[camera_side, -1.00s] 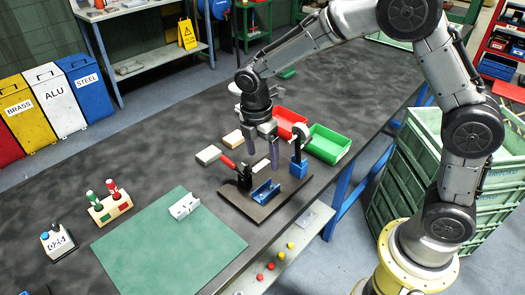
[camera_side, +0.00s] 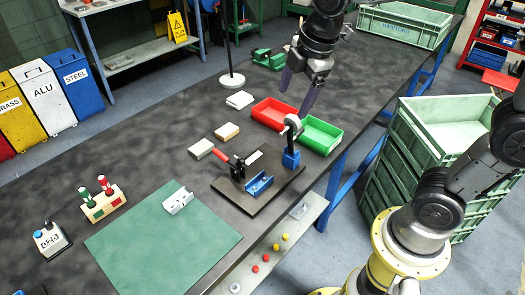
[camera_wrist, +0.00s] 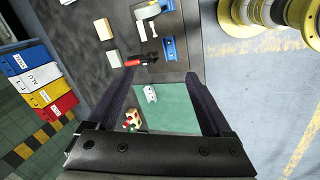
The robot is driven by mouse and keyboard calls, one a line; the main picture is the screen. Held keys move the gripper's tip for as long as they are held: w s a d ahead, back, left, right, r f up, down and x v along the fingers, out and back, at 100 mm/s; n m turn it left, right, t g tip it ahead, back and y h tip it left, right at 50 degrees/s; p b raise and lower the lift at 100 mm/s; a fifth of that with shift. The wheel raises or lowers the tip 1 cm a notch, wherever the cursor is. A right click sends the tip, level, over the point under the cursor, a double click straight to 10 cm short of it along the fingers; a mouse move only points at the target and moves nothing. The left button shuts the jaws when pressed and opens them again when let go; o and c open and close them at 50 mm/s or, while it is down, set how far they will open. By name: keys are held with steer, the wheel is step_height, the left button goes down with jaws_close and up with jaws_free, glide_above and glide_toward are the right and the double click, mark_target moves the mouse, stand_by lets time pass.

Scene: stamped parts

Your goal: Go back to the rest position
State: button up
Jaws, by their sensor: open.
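My gripper (camera_side: 299,90) is open and empty. It hangs in the air above the red and green bins in the side view, well clear of the table. In the wrist view my open fingers (camera_wrist: 165,92) frame the green mat (camera_wrist: 170,106) far below. A bent metal part (camera_side: 177,200) lies on the green mat (camera_side: 150,245); it also shows in the wrist view (camera_wrist: 150,93). The fixture plate (camera_side: 231,197) carries a red-handled clamp (camera_side: 230,162), a blue cradle (camera_side: 259,185) and a blue post with a round head (camera_side: 291,150).
A red bin (camera_side: 272,113) and a green bin (camera_side: 322,136) stand below my gripper. Pale blocks (camera_side: 227,131) lie left of them. A button box (camera_side: 51,238) and a stamp rack (camera_side: 102,203) stand at the left. Green crates (camera_side: 430,150) stand beside the table.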

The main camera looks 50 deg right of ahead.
steer(key=s+d+f+m+t, duration=0.1)
steer(key=s+m+t, duration=0.1)
steer(key=s+m, duration=1.2)
steer(key=s, duration=0.2)
steer(key=shift+s+d+f+y, duration=0.15)
steer(key=shift+s+f+y, duration=0.15)
steer(key=shift+s, duration=0.05)
